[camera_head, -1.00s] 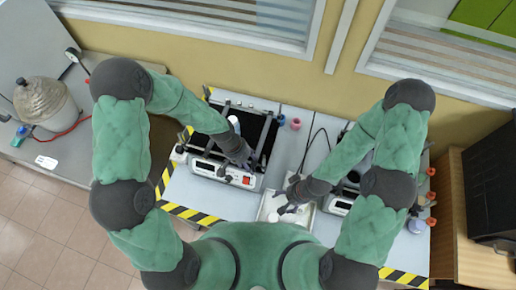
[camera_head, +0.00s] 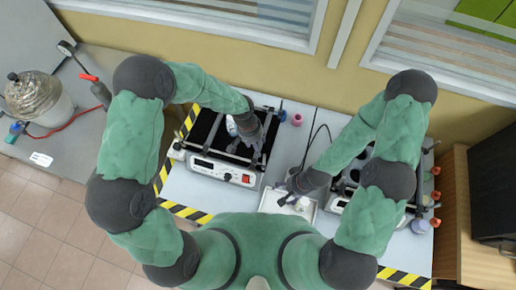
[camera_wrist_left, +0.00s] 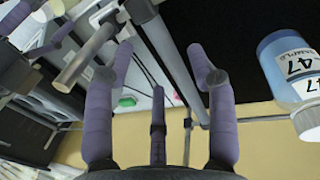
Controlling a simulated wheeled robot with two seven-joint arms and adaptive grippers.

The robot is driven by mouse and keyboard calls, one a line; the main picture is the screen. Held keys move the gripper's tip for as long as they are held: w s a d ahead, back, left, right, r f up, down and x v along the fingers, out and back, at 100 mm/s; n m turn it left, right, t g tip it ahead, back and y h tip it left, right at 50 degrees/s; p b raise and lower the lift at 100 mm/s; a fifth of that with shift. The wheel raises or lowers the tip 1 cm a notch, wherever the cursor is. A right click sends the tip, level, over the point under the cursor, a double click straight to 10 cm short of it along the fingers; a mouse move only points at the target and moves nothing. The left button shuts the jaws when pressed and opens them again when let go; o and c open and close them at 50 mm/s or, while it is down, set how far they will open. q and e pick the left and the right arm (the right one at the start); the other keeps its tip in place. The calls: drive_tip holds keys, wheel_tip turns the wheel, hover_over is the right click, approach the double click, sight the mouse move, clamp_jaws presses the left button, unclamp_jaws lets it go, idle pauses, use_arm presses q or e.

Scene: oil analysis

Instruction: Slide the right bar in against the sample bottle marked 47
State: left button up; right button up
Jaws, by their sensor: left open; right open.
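My left gripper (camera_head: 246,130) is over the black shaker platform (camera_head: 204,128); its fingers are hard to make out there. In the left wrist view, my left gripper (camera_wrist_left: 160,66) is open, its purple fingers spread. A long grey metal bar (camera_wrist_left: 172,58) runs through the space between the fingers; I cannot tell whether they touch it. In the head view the bottle (camera_head: 231,126) is partly hidden by the gripper. My right gripper (camera_head: 287,197) is open near the white tray.
The shaker's white control panel (camera_head: 221,171) faces me. The white tray (camera_head: 304,208) holds a small white item. A pink cup (camera_head: 297,120) stands behind, right of the shaker. A second device (camera_head: 338,201) is partly under my right arm. Striped tape (camera_head: 186,212) marks the table edge.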

use_arm(q)
drive_tip(key=shift+s+d+f, duration=0.1)
drive_tip(key=shift+d+f, duration=0.1)
drive_tip(key=shift+f, duration=0.75)
drive_tip(key=shift+s+d+f, duration=0.1)
drive_tip(key=shift+d+f, duration=0.05)
drive_tip(key=shift+f, duration=0.8)
drive_tip(key=shift+c, duration=0.2)
drive_tip(key=c, duration=1)
